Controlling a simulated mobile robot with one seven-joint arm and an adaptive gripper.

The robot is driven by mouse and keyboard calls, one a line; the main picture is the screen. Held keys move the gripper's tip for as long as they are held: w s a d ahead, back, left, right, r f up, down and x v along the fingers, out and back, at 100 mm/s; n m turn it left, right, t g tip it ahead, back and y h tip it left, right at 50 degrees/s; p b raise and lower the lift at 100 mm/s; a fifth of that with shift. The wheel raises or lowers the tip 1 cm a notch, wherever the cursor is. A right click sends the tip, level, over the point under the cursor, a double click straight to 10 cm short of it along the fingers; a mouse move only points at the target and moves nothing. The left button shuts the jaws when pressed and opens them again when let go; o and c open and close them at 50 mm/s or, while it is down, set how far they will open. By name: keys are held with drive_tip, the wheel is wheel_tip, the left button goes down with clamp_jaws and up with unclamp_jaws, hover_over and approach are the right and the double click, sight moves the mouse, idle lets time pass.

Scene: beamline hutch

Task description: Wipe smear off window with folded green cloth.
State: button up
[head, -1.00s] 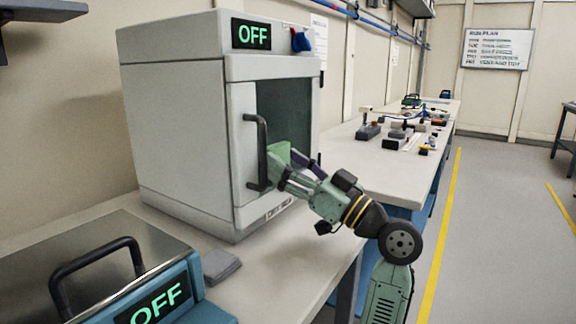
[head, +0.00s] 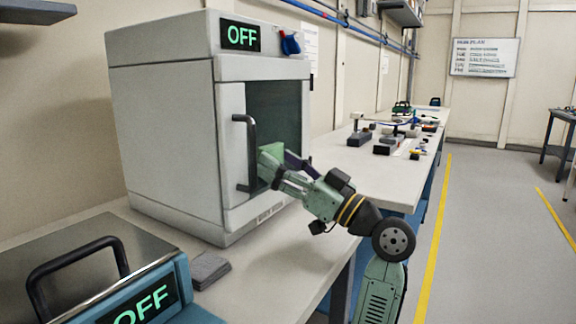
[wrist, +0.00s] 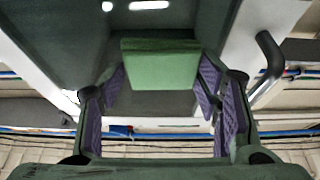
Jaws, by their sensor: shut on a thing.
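The folded green cloth (head: 270,153) is held in my gripper (head: 283,168), against or very near the dark window (head: 286,108) of the grey cabinet. In the wrist view the cloth (wrist: 160,65) spans between the two purple-padded fingers, with the dark window pane (wrist: 60,50) behind it. My gripper (wrist: 160,85) is shut on the cloth. I cannot make out the smear in either view; the cloth and gripper cover part of the pane. Whether the cloth touches the glass is hard to tell.
The cabinet's black door handle (head: 247,152) stands just left of the cloth. A grey folded cloth (head: 210,270) lies on the bench (head: 270,275). A blue-fronted box (head: 150,300) with a handle stands in front left. Several small devices sit on the bench behind.

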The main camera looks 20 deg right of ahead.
drive_tip(key=shift+s+a, duration=0.3)
drive_tip(key=shift+a, duration=0.65)
drive_tip(key=shift+s, duration=0.1)
drive_tip(key=s+d+b, duration=0.1)
drive_tip(key=s+d, duration=0.3)
drive_tip(key=shift+s, duration=0.3)
drive_tip(key=shift+b, duration=0.3)
drive_tip(key=shift+s+d+b, duration=0.3)
drive_tip(key=shift+s+d, duration=0.6)
drive_tip(key=shift+s, duration=0.25)
drive_tip(key=shift+s+d, duration=0.1)
